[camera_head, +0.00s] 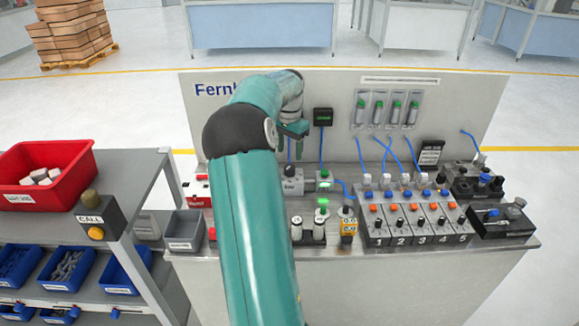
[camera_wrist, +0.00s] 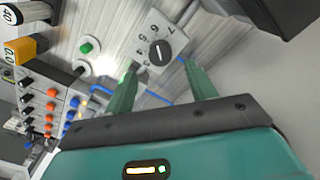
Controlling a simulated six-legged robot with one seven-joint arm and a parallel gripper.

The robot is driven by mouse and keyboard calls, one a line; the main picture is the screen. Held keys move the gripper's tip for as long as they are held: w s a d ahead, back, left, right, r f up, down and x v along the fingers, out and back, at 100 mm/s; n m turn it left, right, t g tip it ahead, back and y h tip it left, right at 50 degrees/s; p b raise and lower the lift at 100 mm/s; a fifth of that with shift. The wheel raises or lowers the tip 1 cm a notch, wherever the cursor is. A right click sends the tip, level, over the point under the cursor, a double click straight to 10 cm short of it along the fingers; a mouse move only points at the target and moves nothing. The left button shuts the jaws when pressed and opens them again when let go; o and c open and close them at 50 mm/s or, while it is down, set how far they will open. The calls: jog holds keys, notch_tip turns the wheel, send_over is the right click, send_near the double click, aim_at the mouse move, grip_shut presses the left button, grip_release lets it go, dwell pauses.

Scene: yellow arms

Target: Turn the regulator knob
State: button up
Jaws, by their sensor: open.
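The regulator knob (camera_wrist: 160,53) is a round black knob with a white pointer line, on a pale numbered dial plate (camera_wrist: 146,38) in the wrist view. My gripper (camera_wrist: 158,66) is open, its two green fingers pointing toward the dial, one on each side of the knob in the picture. I see no finger touching the knob, and the remaining gap is hard to judge. In the head view my gripper (camera_head: 301,150) is above a grey block (camera_head: 293,182) on the bench, and I cannot make out the knob there.
A green button (camera_wrist: 88,46) sits beside the dial in the wrist view. In the head view, blue hoses (camera_head: 361,153) and a numbered switch row (camera_head: 408,225) are to the right. A back panel (camera_head: 330,88) stands behind. A red bin (camera_head: 45,175) is at left.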

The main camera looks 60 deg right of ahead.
aim_at(289, 167)
notch_tip(289, 167, down, 7)
dwell(0.3)
jog(key=shift+c, duration=0.3)
jog(key=c, duration=0.9)
jog(key=shift+c, duration=0.2)
